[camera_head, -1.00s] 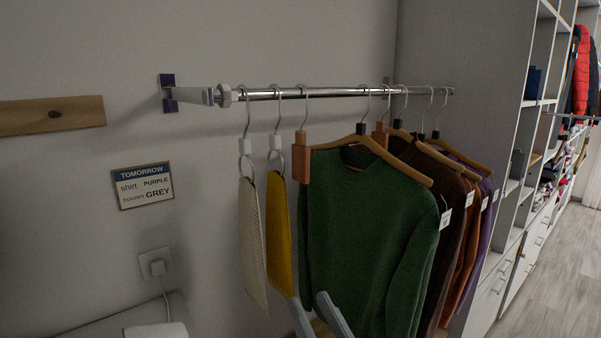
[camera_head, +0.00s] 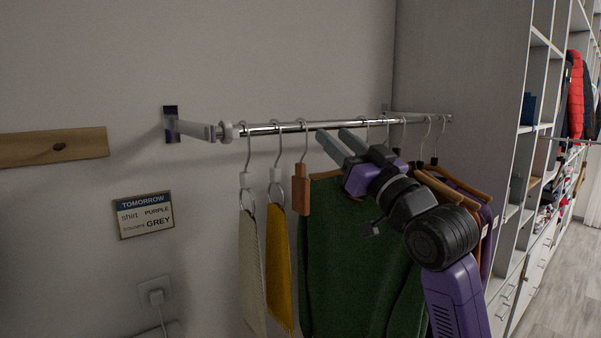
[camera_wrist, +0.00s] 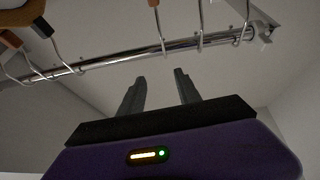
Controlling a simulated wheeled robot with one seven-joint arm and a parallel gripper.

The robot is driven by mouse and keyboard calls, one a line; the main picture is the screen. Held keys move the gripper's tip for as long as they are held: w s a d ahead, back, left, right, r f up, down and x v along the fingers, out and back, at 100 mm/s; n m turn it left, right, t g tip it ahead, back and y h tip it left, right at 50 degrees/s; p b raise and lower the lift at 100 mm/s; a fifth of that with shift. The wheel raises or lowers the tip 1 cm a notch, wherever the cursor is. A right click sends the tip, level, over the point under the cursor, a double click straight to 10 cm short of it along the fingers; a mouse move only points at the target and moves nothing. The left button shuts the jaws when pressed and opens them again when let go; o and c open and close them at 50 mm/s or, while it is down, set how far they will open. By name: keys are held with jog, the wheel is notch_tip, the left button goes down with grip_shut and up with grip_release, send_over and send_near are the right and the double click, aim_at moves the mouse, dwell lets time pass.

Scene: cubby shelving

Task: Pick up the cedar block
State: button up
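A reddish-brown cedar block (camera_head: 301,189) hangs by a metal hook from the rail, between the yellow cloth and the green sweater. In the wrist view, a brown piece that looks like this block (camera_wrist: 153,3) shows at the top edge below its hook. My gripper (camera_head: 333,134) is raised near rail height, to the right of the block and in front of the green sweater. Its two fingers (camera_wrist: 160,76) are apart with nothing visible between them. The gripper is not touching the block. My arm hides the green sweater's hanger top.
The metal rail (camera_head: 270,129) runs along the wall. A cream cloth (camera_head: 253,270) and a yellow cloth (camera_head: 279,265) hang left of the block. The green sweater (camera_head: 340,250) and other garments hang right. A sign (camera_head: 144,215) is on the wall. Shelving (camera_head: 515,200) stands right.

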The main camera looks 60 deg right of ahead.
jog(key=r+y, duration=0.1)
jog(key=n+g+y, duration=0.1)
jog(key=g+y, duration=0.1)
jog(key=g, duration=0.2)
send_near(304, 168)
jog(key=w+r, duration=0.2)
jog(key=w, duration=0.2)
jog(key=w+d+p, duration=0.1)
jog(key=w, duration=0.1)
jog(key=w+d+f+p, duration=0.1)
jog(key=w, duration=0.1)
jog(key=w+d+p, duration=0.1)
jog(key=w, duration=0.2)
jog(key=shift+d+f, duration=0.25)
jog(key=shift+f, duration=0.05)
jog(key=shift+c, duration=0.2)
grip_shut()
